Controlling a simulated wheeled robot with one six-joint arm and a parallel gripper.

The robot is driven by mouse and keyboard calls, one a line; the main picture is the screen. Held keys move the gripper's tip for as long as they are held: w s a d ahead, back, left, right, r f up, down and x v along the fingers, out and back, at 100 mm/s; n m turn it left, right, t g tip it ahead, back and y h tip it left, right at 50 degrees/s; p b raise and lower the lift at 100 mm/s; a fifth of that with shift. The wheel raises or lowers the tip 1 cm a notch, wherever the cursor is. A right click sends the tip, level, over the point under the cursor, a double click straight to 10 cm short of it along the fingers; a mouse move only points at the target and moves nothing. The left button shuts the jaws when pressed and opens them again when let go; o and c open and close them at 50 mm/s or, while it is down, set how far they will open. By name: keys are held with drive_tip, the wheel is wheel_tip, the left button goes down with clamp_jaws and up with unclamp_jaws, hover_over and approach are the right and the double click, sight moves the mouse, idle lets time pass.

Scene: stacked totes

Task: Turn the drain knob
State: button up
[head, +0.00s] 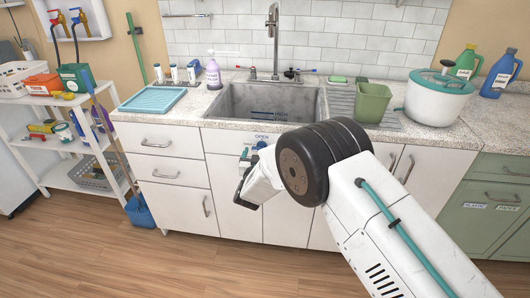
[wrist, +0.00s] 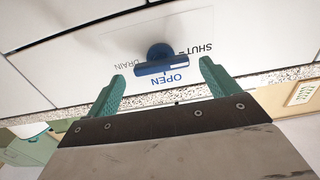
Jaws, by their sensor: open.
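The drain knob (wrist: 160,55) is dark blue, with a bar-shaped handle, on a white panel below the sink. In the wrist view, which shows it upside down, the bar lies roughly level across the picture, beside the word OPEN. The words DRAIN and SHUT are printed to its left and right. The knob (head: 261,144) is small and partly hidden in the head view. My gripper (wrist: 162,71) is open, its two teal fingers apart on either side of the knob's bar. In the head view my gripper (head: 244,169) is in front of the cabinet. I cannot tell whether it touches the knob.
The sink (head: 265,98) and speckled counter (head: 225,118) are above the knob. White drawers (head: 170,171) are to the left. A green bin (head: 372,103) and a white lidded pot (head: 437,97) stand on the counter to the right. The wooden floor at the front left is clear.

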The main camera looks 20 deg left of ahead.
sight(261, 148)
drive_tip(key=shift+x, duration=1.15)
drive_tip(key=shift+c, duration=0.4)
